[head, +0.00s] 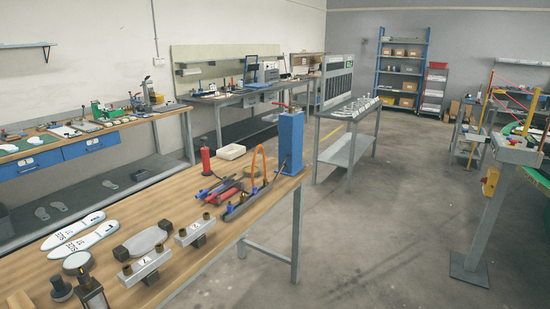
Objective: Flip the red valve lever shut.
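A small red lever (280,105) sticks out at the top of the upright blue box (291,141) at the far right end of the wooden workbench. It looks roughly level and points left, but it is too small to tell whether it stands open or shut. I cannot be certain that it is the valve lever; other red parts (224,190) lie on the bench left of the blue box. Neither of my grippers is in view.
The wooden bench (150,215) also holds white insoles (80,238), two metal blocks with brass fittings (145,266), a red cylinder (206,161), a white tray (231,152) and an orange hooped tube (254,160). A grey post (486,218) stands at right. The floor between (390,210) is clear.

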